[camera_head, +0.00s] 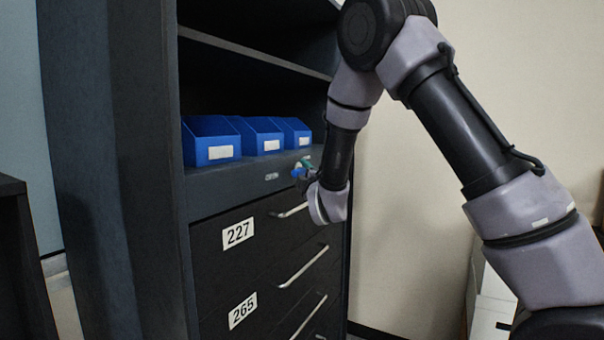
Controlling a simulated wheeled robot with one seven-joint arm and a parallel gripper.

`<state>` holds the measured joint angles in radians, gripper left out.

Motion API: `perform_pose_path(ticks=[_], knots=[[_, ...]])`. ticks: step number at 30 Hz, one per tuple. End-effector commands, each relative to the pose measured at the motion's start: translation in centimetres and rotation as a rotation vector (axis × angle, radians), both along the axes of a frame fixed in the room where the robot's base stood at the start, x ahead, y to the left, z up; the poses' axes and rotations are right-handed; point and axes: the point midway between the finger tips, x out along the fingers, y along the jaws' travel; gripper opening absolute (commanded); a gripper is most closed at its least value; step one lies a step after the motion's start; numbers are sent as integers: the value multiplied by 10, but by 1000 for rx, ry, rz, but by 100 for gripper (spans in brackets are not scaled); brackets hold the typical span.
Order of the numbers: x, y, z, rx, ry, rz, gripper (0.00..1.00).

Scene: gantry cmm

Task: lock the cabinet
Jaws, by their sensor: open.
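The dark cabinet (120,150) stands at the left and centre, with open shelves above and drawers below. My gripper (303,183) is open at the cabinet's front, near the right end of the strip above the top drawer. Small blue (297,169) and teal (307,162) pieces show at the gripper; I cannot tell whether they are a key, its tag or part of a lock. Whether the gripper touches them is also unclear. The wrist hides part of the cabinet front, and no lock face is clearly visible.
Several blue bins (211,142) stand on the shelf above the strip. Drawers labelled 227 (238,233) and 265 (243,310) have projecting bar handles (304,266). A dark piece of furniture (22,260) is at the left edge. White boxes (492,305) stand at the lower right.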

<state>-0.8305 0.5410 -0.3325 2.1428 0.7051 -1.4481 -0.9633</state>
Motion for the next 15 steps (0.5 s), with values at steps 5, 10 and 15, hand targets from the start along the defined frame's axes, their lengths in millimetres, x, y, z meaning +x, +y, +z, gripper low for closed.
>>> perform_pose_path(ticks=[5,10,15], knots=[[8,2,2,0,0,1,62],[9,2,2,0,0,0,62],[8,2,2,0,0,0,20]])
